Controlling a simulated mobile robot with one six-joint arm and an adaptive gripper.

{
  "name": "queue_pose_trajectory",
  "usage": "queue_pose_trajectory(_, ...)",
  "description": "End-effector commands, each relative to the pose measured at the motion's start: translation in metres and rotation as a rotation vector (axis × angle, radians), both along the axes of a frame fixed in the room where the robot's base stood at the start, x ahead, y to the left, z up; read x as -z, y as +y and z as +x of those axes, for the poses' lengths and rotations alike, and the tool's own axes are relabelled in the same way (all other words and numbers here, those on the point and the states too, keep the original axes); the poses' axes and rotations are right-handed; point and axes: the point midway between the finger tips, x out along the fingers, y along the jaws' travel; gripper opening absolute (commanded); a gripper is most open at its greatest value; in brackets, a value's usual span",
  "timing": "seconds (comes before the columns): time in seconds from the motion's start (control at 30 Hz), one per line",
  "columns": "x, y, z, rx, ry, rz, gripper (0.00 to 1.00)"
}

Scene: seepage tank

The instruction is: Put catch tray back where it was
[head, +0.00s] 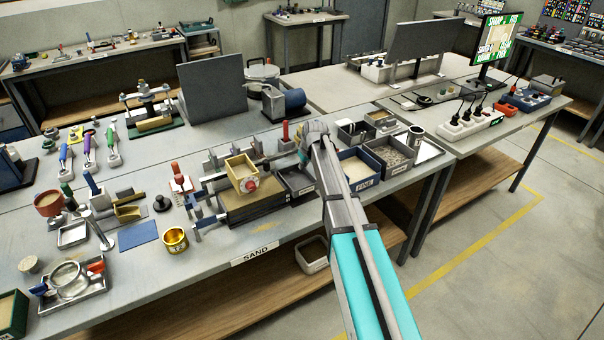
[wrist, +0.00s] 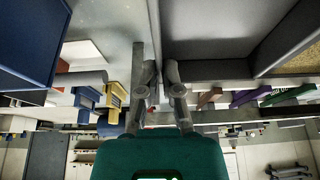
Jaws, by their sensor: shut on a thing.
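My gripper (head: 312,132) is at the middle of the near bench, over the row of bins, its fingers partly hidden by my arm in the head view. In the wrist view my gripper (wrist: 162,85) is shut on a thin grey edge. That edge appears to belong to a dark grey, empty, open-topped tray (wrist: 215,48), which I take to be the catch tray. In the head view a dark grey tray (head: 296,183) shows just left of my arm, beside the wooden-sided tank (head: 250,205). I cannot tell whether the held tray touches the bench.
A blue bin of sand marked FINE (head: 358,168) and a grey bin of gravel (head: 395,157) stand right of my arm. A yellow box (head: 241,172) sits on the tank. A gold tin (head: 175,240) stands near the SAND label (head: 254,254). The bench's front strip is mostly clear.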

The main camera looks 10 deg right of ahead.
Motion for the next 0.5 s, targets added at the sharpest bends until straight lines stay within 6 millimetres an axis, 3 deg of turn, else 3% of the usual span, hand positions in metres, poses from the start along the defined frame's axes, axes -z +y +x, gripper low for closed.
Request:
queue_pose_trajectory(0.23,0.006,0.001,0.004,-0.001,0.0,0.0,0.0)
queue_pose_trajectory(0.5,0.027,0.002,0.008,-0.001,0.0,0.001,0.0)
